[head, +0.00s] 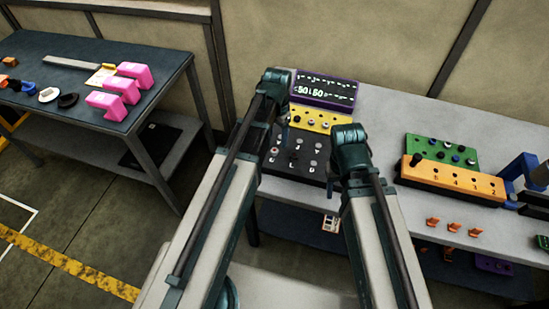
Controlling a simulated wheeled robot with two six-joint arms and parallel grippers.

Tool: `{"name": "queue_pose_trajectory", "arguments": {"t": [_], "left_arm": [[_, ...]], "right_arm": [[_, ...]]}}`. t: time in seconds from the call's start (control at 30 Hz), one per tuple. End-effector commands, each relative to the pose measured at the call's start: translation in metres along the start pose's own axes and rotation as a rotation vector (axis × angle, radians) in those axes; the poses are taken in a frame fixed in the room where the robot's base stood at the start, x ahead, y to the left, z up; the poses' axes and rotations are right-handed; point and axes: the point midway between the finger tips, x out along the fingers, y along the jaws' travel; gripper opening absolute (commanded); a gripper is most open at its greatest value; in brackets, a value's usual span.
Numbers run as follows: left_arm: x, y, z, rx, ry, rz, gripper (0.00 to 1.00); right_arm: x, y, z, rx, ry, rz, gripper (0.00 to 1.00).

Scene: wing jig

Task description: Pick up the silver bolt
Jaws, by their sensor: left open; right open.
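Several small fasteners stand on a black board (294,171) on the right-hand table, and a few more on the yellow block (322,121) behind it. Some look silvery, such as a pale one on the black board (275,150), but they are too small to tell which is the silver bolt. My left gripper (284,139) is open, pointing down by the left side of the black board, partly hidden by its own arm. My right gripper (331,184) is open at the board's right edge. I see nothing held in either.
A purple-framed display (324,91) stands behind the yellow block. Green (437,149) and orange (450,178) blocks sit to the right, near a blue clamp-like tool (518,168). Small orange clips (453,227) lie in front. Another table (52,105) at left holds pink blocks (107,103).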

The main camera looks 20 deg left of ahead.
Motion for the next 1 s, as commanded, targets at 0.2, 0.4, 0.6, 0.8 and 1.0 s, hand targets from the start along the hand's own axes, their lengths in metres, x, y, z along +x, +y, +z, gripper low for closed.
{"name": "queue_pose_trajectory", "arguments": {"t": [0.2, 0.4, 0.6, 0.8, 1.0], "left_arm": [[0.005, 0.0, 0.0, 0.0, 0.0, 0.0, 0.68], [0.017, 0.0, 0.003, 0.0, 0.0, 0.0, 0.68], [0.042, 0.0, 0.009, -0.001, 0.0, 0.0, 0.68], [0.058, 0.0, 0.008, 0.0, 0.0, 0.0, 0.68], [0.056, 0.0, 0.008, 0.0, 0.0, 0.0, 0.68]], "right_arm": [[0.005, -0.001, 0.0, 0.0, 0.0, 0.0, 0.5], [0.016, -0.002, -0.001, 0.001, 0.0, 0.0, 0.5], [0.041, -0.004, -0.002, 0.001, 0.0, 0.0, 0.5], [0.058, -0.005, -0.003, 0.001, 0.0, 0.0, 0.5], [0.056, -0.005, -0.003, 0.001, 0.0, 0.0, 0.5]]}}
